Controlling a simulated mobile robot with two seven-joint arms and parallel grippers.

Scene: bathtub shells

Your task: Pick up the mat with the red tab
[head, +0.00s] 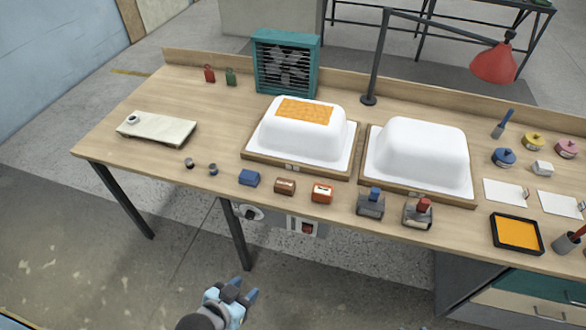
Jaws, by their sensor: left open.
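Two white mats lie flat on the right part of the table. The nearer-to-middle mat (503,193) has a small mark at its right edge that looks reddish. The other mat (557,204) lies to its right, with a small tab at its right edge whose colour I cannot tell. An orange mat (303,110) lies on top of the left white tub shell (292,142); no tab shows on it. My left gripper (245,292) is open and empty, low in front of the table and far from the mats. My right gripper is not in view.
A second white shell (417,154) stands right of the first. A red lamp (495,63) hangs above the table's back. A tray with an orange pad (517,233), a blue pot (504,157) and a cup (567,243) surround the white mats. Rollers and blocks line the front edge.

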